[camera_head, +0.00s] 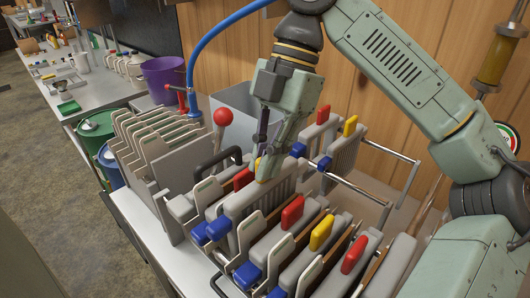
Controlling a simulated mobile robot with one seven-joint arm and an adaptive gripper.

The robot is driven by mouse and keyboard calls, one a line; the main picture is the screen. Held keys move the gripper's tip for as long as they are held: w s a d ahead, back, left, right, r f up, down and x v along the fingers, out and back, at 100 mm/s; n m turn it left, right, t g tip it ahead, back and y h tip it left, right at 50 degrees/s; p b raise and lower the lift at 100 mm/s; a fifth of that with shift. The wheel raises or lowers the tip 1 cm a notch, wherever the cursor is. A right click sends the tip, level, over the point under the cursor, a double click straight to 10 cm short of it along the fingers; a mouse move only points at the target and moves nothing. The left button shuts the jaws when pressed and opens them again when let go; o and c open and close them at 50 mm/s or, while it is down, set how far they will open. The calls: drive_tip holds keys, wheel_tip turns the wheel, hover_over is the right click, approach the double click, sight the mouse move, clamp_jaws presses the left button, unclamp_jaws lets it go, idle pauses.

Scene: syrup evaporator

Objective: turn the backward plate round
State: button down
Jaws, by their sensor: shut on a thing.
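My gripper (268,168) points down over the filter rack and is shut on the top edge of a grey ribbed plate (272,191). The plate is upright among other plates, and its lower part is hidden. A yellow tab shows beside the fingertips, partly covered by them. Several more grey plates with red, yellow and blue tabs stand in the rack, such as a front plate with a red tab (292,212) and a rear plate with a yellow tab (350,126). I cannot tell which plate faces backward.
Metal rails (345,180) run along the rack. A red-knobbed lever (223,117) stands close left of my gripper. More pale plates (150,140) stand at the left, with a purple bucket (163,78) behind. A wooden wall (225,40) closes the back.

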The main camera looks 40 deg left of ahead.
sight(266, 190)
drive_tip(key=shift+f+b, duration=0.4)
drive_tip(key=shift+f, duration=1.3)
drive_tip(key=shift+s+d+f+b, duration=0.15)
drive_tip(key=shift+f+b, duration=0.1)
drive_tip(key=shift+f, duration=0.5)
drive_tip(key=shift+d+f+b, duration=0.1)
drive_tip(key=shift+f+b, duration=0.15)
drive_tip(key=shift+f, duration=0.5)
drive_tip(key=c, duration=1.6)
unclamp_jaws()
drive_tip(key=shift+o, duration=0.2)
drive_tip(key=o, duration=0.3)
drive_tip(key=shift+r, duration=0.1)
